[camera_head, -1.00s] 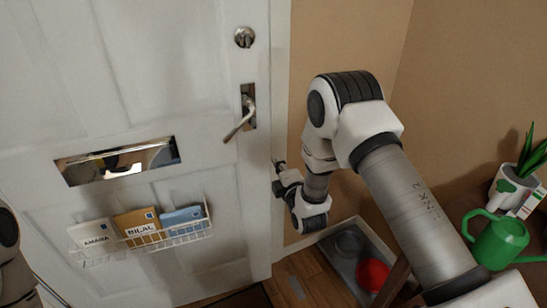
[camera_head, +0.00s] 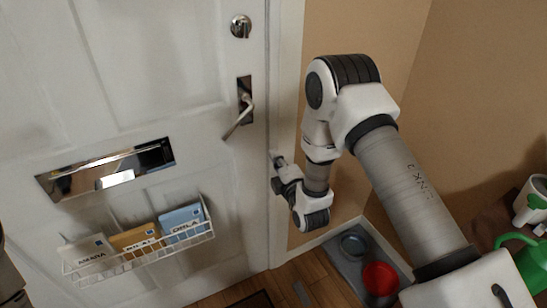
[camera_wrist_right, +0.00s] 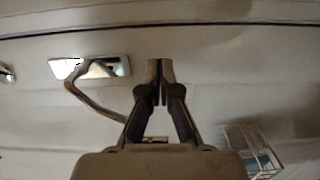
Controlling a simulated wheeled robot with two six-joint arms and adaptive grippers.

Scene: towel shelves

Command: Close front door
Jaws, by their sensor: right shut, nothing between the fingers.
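The white front door (camera_head: 200,75) fills the left of the head view, its handle edge beside the white frame (camera_head: 286,70). I cannot tell whether it is fully shut. Its silver lever handle (camera_head: 240,117) slants down to the left; it also shows in the right wrist view (camera_wrist_right: 92,98). My right gripper (camera_head: 277,163) is shut and empty, by the door's handle edge, below and right of the lever. In the right wrist view the fingertips (camera_wrist_right: 160,70) are together before the white door surface; contact is unclear. My left gripper is out of view.
A wire rack (camera_head: 140,258) with named letters hangs on the door below the mail slot (camera_head: 107,170). A grey tray (camera_head: 345,271) with a red bowl (camera_head: 380,279) lies on the wood floor at the right. A green watering can (camera_head: 530,262) is at the far right.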

